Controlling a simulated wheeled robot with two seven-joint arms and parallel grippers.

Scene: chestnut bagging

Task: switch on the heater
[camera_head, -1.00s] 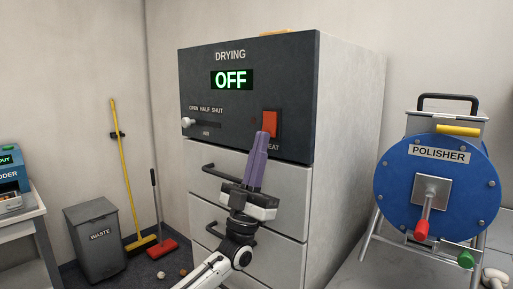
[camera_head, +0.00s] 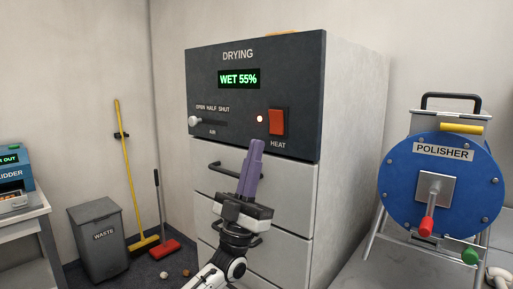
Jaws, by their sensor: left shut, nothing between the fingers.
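The drying cabinet (camera_head: 345,120) stands in the middle of the head view. Its dark panel carries a display (camera_head: 239,79) that reads WET 55%. The red heat switch (camera_head: 278,122) is at the panel's right, and a small lamp (camera_head: 260,119) beside it is lit. My left gripper (camera_head: 256,146) is shut and empty, its purple fingers pointing up. It appears below and left of the switch, in front of the top drawer, and leaves the switch uncovered. My right gripper is not in view.
The air slider (camera_head: 195,121) sits at the left end of its slot, by OPEN. Drawers with dark handles lie below the panel. A blue polisher (camera_head: 440,190) stands at right.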

